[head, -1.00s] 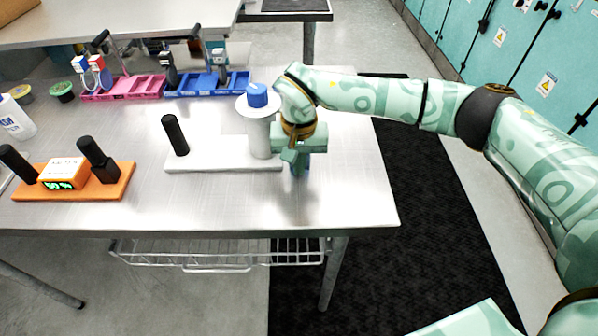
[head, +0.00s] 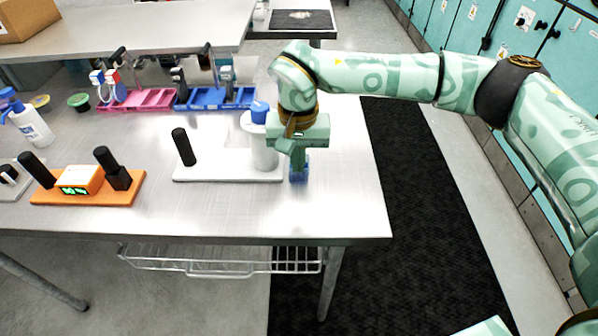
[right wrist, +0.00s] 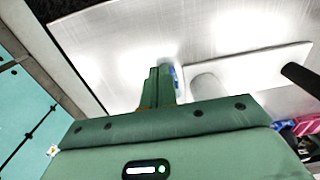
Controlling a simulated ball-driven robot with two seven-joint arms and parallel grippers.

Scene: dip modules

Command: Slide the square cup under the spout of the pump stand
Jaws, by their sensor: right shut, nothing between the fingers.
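The white pump stand has a flat base (head: 215,173), a white column (head: 264,150), a blue cap (head: 260,112) and a black post (head: 183,147). Its base also shows in the right wrist view (right wrist: 250,68). A small blue object (head: 299,174), likely the square cup, is on the table just right of the base. It shows partly behind my fingers in the right wrist view (right wrist: 177,76). My right gripper (head: 298,165) points down at the blue object, shut and empty. I cannot tell if they touch. My left gripper is not in view.
An orange stand (head: 125,192) with a lit display is at the left. Pink (head: 150,99) and blue (head: 240,97) trays with small devices stand behind. A white bottle (head: 35,126) is at far left. The table front and right edge are clear.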

